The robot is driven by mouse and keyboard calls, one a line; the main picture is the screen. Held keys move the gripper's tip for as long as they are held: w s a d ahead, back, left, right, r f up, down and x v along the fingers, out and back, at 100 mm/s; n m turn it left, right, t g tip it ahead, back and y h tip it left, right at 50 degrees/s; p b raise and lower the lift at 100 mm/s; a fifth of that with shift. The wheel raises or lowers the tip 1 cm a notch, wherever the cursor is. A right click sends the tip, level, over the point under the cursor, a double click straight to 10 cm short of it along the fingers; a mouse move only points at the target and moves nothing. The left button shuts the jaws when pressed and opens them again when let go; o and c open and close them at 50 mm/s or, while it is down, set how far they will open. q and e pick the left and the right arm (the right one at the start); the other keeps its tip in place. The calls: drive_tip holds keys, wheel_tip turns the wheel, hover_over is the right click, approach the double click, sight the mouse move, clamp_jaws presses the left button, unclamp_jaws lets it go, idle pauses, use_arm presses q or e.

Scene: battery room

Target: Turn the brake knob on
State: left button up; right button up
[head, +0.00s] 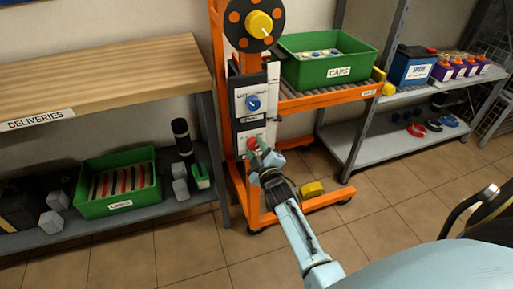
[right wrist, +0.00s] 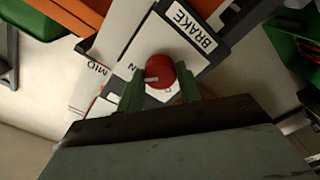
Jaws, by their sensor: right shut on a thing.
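In the head view the knob (head: 252,143) is low on the cart's control panel, below a blue knob (head: 253,103). My right gripper (head: 259,152) is at the panel, shut on the red knob. In the right wrist view its green fingers (right wrist: 160,84) stand on either side of the knob. A pale mark on the knob points toward the lower left there. Parts of the letters around the knob are hidden. My left gripper is not in view.
The orange cart (head: 330,101) carries a green CAPS bin (head: 335,70) and a yellow knob (head: 259,24) on a dark disc. A wooden DELIVERIES bench (head: 120,70) stands left and a grey shelf (head: 365,155) right. Tiled floor in front is mostly clear.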

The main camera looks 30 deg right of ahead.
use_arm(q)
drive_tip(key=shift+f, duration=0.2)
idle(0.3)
use_arm(e)
drive_tip(key=o, duration=1)
drive_tip(key=shift+s, duration=0.25)
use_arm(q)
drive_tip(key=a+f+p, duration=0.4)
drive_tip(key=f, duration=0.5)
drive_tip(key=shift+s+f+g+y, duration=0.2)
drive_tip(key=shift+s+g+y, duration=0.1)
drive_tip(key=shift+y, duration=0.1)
use_arm(e)
drive_tip(key=shift+v, duration=6.5)
